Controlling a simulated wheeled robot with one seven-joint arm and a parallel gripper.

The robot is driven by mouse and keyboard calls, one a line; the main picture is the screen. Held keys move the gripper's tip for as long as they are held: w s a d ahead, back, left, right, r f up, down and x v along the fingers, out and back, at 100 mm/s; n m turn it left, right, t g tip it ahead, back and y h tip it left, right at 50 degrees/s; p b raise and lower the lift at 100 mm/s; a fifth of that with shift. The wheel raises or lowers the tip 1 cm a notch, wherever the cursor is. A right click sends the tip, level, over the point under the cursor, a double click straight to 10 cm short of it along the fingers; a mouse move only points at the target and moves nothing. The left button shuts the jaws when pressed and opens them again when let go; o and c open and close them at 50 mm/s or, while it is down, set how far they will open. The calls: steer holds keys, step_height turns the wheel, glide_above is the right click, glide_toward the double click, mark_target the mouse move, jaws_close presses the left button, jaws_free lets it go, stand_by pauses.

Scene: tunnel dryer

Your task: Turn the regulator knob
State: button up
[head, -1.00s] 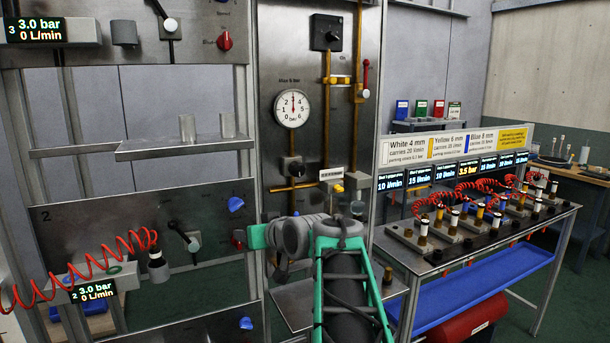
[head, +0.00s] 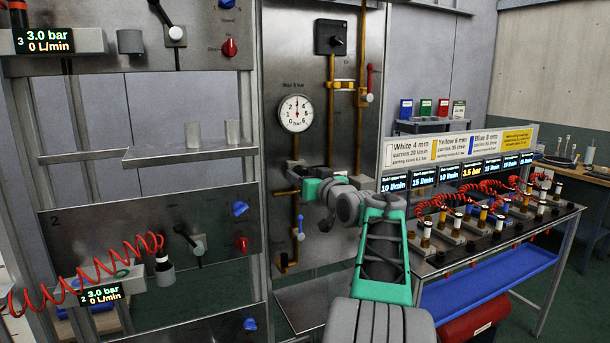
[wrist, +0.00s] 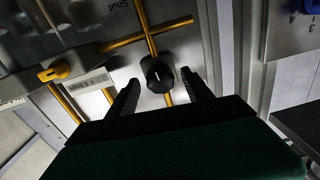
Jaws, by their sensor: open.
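The regulator knob (wrist: 158,75) is black with a white mark. In the wrist view it sits on the metal panel next to crossing yellow pipes. My gripper (wrist: 160,78) is open, with one dark finger on each side of the knob. I see no contact between the fingers and the knob, and cannot tell how far the fingertips are from the panel. In the head view my arm covers most of the knob's area below the round pressure gauge (head: 295,114). The gauge needle points about straight up.
A yellow valve handle (wrist: 54,72) and a white label plate (wrist: 88,82) are left of the knob in the wrist view. A red-handled lever (head: 369,82) is at upper right of the panel. A bench with manifolds and a blue tray (head: 490,285) stands at right.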

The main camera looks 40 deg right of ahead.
steer(key=shift+c, duration=0.3)
jaws_close()
steer(key=shift+f+n+b, duration=0.15)
steer(key=shift+n+b, duration=0.15)
steer(key=shift+b, duration=0.4)
steer(key=shift+n+b, duration=5.1)
steer(key=shift+b, duration=0.4)
steer(key=shift+r, duration=0.2)
